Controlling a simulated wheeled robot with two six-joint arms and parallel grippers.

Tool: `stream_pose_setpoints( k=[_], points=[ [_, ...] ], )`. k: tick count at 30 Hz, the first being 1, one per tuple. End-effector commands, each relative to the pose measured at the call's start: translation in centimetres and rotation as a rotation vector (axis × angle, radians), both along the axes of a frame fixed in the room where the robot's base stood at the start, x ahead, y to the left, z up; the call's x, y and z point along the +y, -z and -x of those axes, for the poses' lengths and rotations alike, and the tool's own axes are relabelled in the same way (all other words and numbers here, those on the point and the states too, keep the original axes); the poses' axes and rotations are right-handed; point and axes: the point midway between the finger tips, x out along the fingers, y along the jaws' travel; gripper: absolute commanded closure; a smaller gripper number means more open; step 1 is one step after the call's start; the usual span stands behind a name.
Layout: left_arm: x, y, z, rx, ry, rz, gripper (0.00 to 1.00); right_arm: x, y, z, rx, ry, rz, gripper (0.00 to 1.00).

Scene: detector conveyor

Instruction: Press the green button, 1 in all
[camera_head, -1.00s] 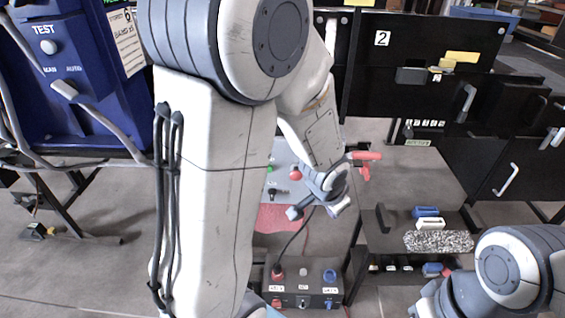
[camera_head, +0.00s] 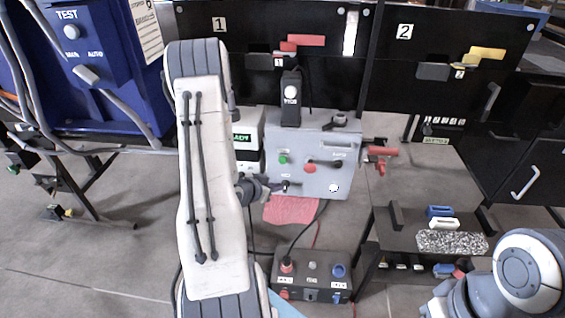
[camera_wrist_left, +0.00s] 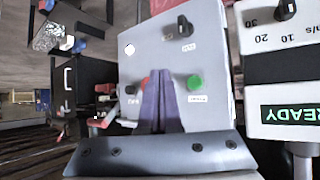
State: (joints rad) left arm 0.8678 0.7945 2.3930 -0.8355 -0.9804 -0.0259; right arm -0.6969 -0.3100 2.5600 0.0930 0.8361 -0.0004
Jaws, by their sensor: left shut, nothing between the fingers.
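The green button (camera_head: 283,160) is a small round button on the upper left of a light grey control panel (camera_head: 345,150). In the left wrist view, the green button (camera_wrist_left: 195,83) is just right of my shut fingers, and the panel appears upside down. My left gripper (camera_head: 285,187) is in front of the panel, with its tips below the green button in the head view. It is empty; the two dark fingers lie together in the wrist view (camera_wrist_left: 163,75). I cannot tell whether the tips touch the panel. My right arm shows at the lower right; its gripper cannot be made out.
A red button (camera_head: 310,168) and a black selector sit close by on the panel. A white box with a green READY display (camera_head: 242,138) stands left of it. A dark button box (camera_head: 312,268) is below. A table (camera_head: 410,230) stands to the right.

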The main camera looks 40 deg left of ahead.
Motion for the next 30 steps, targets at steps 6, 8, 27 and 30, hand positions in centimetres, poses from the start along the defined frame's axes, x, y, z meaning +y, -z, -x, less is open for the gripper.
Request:
stream_pose_setpoints(
  k=[6,8,27,30],
  points=[
    [0.6,-0.1,-1.0,0.000,0.002,-0.002,1.00,0.0,-0.3,0.0,0.000,0.000,0.000,0.50],
    [1.0,-0.1,-1.7,-0.001,0.002,-0.002,1.00,0.0,-0.4,0.0,0.000,0.000,0.000,0.50],
    [4.5,0.0,-7.4,0.001,0.000,-0.001,1.00,0.0,-1.5,0.0,0.000,0.000,0.000,0.50],
    [4.6,0.0,-7.5,0.001,-0.001,-0.001,1.00,0.0,-1.5,0.0,0.000,0.000,0.000,0.50]
  ],
)
